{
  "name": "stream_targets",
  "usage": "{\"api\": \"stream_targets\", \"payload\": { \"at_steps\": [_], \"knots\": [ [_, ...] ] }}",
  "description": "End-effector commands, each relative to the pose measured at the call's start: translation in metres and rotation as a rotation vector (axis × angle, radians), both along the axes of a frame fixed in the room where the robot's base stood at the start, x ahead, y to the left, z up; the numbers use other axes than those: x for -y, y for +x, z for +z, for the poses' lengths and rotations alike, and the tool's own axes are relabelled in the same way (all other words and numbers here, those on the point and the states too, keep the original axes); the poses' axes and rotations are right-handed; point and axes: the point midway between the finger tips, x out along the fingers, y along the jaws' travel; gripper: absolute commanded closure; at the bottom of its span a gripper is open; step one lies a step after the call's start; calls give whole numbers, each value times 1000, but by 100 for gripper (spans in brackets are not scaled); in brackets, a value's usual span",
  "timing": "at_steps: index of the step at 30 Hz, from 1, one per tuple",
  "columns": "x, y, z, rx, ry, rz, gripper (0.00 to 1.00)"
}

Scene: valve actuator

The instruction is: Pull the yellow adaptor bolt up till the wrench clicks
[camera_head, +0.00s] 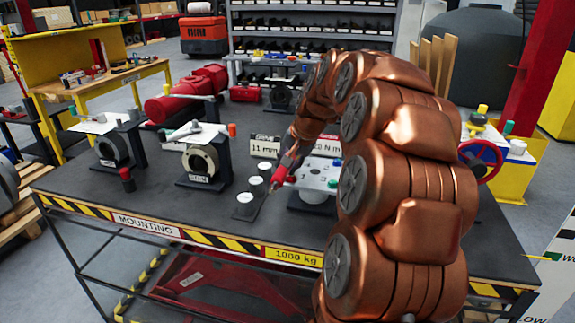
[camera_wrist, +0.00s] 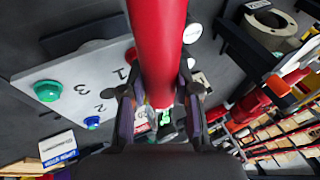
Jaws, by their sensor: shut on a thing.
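My gripper (camera_wrist: 160,95) is shut on a red wrench handle (camera_wrist: 158,40), one finger on each side of it. The red handle also shows in the head view (camera_head: 281,176), at the end of my arm, left of the numbered plate. The pale plate (camera_wrist: 105,62) carries the numbers 1, 2 and 3, with a green bolt (camera_wrist: 47,90) and a blue bolt (camera_wrist: 92,122). No yellow bolt shows on the visible part of this plate. The wrench's working end is hidden, so I cannot tell what it touches. My arm covers the plate's right side in the head view.
The plate stands on a dark workbench (camera_head: 225,215) with a striped edge. A dark strip with white discs (camera_head: 252,195) lies nearby. A yellow knob (camera_head: 482,108) shows above a red handwheel (camera_head: 482,160) at right.

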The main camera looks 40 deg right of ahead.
Motion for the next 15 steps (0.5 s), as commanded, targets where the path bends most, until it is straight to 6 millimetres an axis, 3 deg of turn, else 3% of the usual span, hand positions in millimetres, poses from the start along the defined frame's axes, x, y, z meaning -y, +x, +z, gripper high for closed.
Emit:
{"api": "stream_targets", "payload": {
  "at_steps": [15],
  "knots": [
    [0, 0, 17, 2, -1, -1, 100]
  ]
}}
